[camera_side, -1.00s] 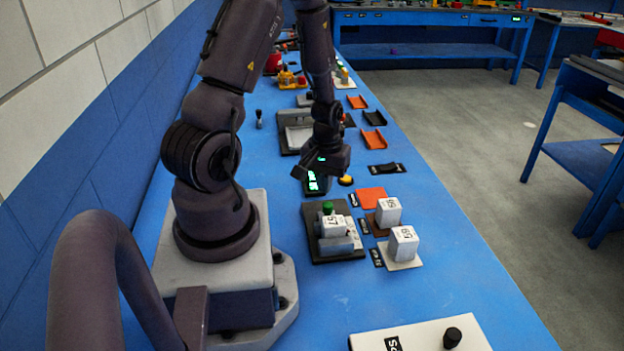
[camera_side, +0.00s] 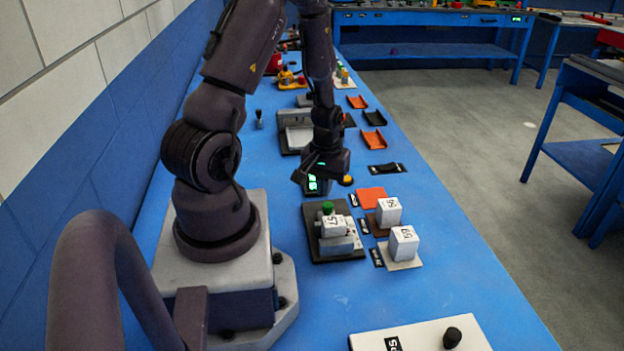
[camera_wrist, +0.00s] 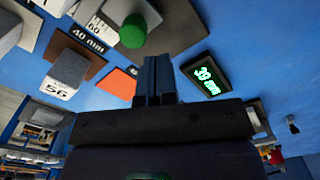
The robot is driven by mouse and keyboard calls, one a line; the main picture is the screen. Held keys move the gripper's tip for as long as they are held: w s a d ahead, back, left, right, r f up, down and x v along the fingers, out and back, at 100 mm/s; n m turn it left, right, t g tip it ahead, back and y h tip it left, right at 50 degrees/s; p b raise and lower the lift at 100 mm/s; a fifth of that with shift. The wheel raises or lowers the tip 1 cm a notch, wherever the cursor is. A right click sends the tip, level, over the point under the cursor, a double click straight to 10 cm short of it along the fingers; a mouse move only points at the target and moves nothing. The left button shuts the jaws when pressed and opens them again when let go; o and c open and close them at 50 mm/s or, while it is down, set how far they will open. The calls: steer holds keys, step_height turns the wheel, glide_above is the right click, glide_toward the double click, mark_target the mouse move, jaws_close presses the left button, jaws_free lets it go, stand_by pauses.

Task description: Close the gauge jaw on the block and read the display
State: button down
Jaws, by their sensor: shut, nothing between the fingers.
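The gauge (camera_side: 315,253) is a dark base with grey jaw parts and a green knob (camera_side: 328,207). The knob also shows large in the wrist view (camera_wrist: 133,31). My gripper (camera_side: 308,176) is shut and empty, above the bench beyond the gauge. Its closed fingers show in the wrist view (camera_wrist: 157,70), between knob and display.
Two white numbered blocks stand right of the gauge, one on a brown pad (camera_side: 389,211) and one on a beige pad (camera_side: 403,242). An orange pad (camera_side: 371,195) lies empty. A white panel with a black knob (camera_side: 452,338) is at the front.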

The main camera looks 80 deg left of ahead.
steer(key=shift+f, duration=1)
steer(key=shift+f, duration=0.2)
steer(key=shift+d, duration=0.25)
stand_by(1.2)
steer(key=shift+a, duration=0.65)
stand_by(1.0)
steer(key=shift+r, duration=3)
